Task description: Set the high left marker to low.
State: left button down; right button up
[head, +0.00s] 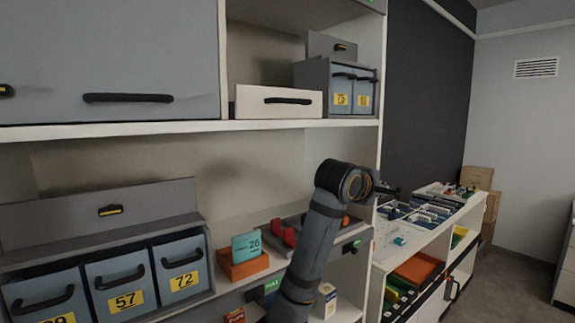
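A small black and yellow marker (110,210) sits on the grey panel (40,223) above the left row of bins. A similar marker (340,47) sits on the upright grey panel above the upper shelf's bins. I cannot tell which one is the high left marker, nor read its setting. One arm of mine, apparently the right, rises from the bottom centre and bends to the right. A dark part at its end (390,190) may be my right gripper; its fingers cannot be made out. My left gripper is out of view.
Numbered grey bins (120,285) fill the lower left shelf. A white drawer box (278,102) and two bins (352,90) stand on the upper shelf. An orange tray (242,265) holds a teal card (247,246). A low white cabinet (405,243) carries trays at right.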

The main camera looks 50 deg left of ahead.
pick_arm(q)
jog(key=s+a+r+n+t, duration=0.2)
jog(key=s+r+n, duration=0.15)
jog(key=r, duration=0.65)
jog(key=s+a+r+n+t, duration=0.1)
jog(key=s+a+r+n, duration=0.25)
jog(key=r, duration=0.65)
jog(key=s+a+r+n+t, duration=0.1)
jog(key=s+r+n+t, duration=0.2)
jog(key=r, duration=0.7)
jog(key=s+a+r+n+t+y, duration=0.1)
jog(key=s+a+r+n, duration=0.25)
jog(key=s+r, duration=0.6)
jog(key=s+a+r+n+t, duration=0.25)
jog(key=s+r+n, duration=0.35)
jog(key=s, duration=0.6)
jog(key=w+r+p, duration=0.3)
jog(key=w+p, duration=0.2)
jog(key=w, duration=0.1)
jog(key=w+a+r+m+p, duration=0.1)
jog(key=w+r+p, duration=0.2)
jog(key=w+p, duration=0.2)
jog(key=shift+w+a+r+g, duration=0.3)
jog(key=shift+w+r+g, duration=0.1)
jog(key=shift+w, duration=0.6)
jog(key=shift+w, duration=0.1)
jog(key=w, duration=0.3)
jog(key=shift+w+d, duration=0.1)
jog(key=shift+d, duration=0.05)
